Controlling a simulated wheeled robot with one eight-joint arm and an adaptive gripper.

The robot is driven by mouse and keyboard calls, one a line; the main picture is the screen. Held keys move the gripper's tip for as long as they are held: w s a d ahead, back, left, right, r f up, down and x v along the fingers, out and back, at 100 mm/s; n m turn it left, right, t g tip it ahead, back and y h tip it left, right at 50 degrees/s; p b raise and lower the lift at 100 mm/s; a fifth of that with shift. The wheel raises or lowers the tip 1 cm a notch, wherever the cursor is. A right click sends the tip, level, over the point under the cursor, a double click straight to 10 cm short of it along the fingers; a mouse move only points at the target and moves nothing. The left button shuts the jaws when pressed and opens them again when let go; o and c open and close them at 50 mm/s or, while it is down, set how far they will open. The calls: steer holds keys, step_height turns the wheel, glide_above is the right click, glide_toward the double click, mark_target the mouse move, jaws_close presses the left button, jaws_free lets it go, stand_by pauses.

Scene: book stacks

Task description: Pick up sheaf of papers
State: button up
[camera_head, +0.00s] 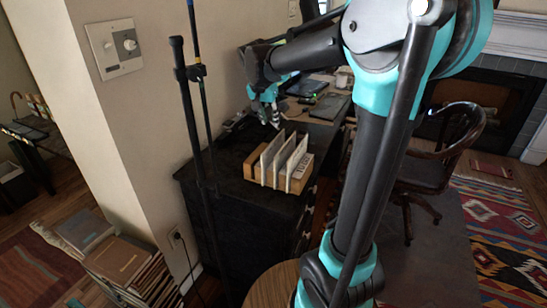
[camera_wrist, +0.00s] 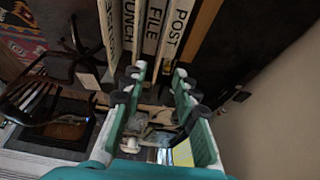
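A wooden letter rack (camera_head: 257,166) with upright white panels stands on the black desk (camera_head: 225,197). I cannot make out a separate sheaf of papers among the panels. My gripper (camera_head: 272,120) hangs just behind and above the rack in the head view. In the wrist view my gripper (camera_wrist: 160,76) has its two fingers apart, with nothing held between them. The fingertips point toward the panels; whether they touch cannot be told.
A dark phone (camera_head: 235,121) lies left of the rack. Dark flat items (camera_head: 329,107) lie at the desk's far end. A thin dark pole (camera_head: 190,120) stands before the desk. A wooden chair (camera_head: 440,160) is at right. Stacked books (camera_head: 115,258) are at lower left.

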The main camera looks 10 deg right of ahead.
mark_target(274, 140)
steer(key=shift+a+x, duration=0.1)
steer(key=shift+x, duration=2.95)
steer(key=shift+a+x, duration=0.15)
steer(key=shift+x, duration=2.9)
steer(key=shift+s+f, duration=0.1)
steer(key=shift+f, duration=0.25)
jaws_close()
